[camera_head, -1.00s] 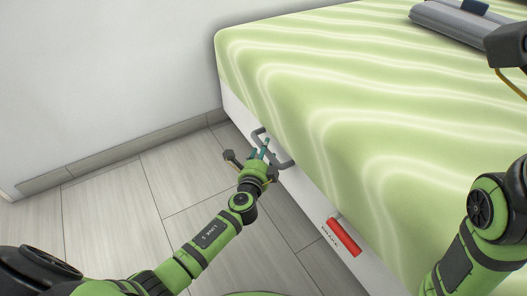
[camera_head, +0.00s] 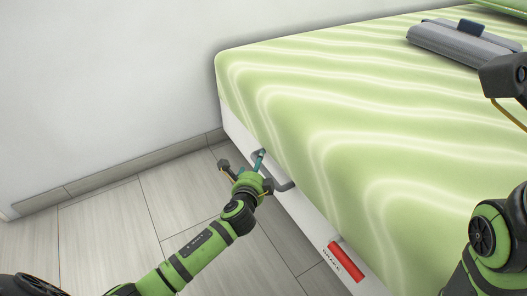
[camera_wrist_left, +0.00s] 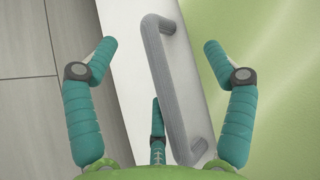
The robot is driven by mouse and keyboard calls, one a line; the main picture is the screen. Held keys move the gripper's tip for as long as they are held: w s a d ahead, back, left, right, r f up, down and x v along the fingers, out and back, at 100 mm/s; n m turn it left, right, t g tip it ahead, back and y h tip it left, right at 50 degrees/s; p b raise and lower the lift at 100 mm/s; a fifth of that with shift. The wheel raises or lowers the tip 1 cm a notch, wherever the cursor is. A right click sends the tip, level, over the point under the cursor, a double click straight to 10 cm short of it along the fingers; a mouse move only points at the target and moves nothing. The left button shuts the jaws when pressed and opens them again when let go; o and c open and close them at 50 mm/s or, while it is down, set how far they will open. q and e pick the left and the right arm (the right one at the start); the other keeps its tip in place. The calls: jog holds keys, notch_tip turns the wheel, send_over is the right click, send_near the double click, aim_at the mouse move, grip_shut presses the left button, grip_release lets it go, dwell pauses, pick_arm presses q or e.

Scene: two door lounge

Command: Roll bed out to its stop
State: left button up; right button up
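The bed (camera_head: 370,110) has a light green wavy cover and a white side panel (camera_head: 305,215). A grey bar handle (camera_head: 283,184) is fixed to that panel; it also shows in the left wrist view (camera_wrist_left: 178,90). My left gripper (camera_head: 247,168) is at the handle, reaching in from the lower left. In the left wrist view its teal fingers (camera_wrist_left: 160,62) are spread apart, with the handle between them; I see no finger closed on it. My right arm shows at the right edge, but its fingertips are not clearly visible.
A red brake lever (camera_head: 346,262) sits on the side panel near the bottom. A grey folded item (camera_head: 465,42) lies on the bed. A white wall (camera_head: 100,90) stands at the left and back. The plank floor (camera_head: 110,225) beside the bed is clear.

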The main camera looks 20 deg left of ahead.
pick_arm(q)
jog(key=shift+w+a+r, duration=0.1)
jog(key=shift+w+r, duration=0.05)
jog(key=shift+r, duration=0.65)
jog(key=shift+c, duration=0.3)
jog(key=s+d+p, duration=0.1)
jog(key=s+p, duration=0.2)
jog(key=s, duration=0.5)
jog(key=shift+s+d+r+p, duration=0.15)
jog(key=shift+s+r+p, duration=0.1)
jog(key=shift+p, duration=0.1)
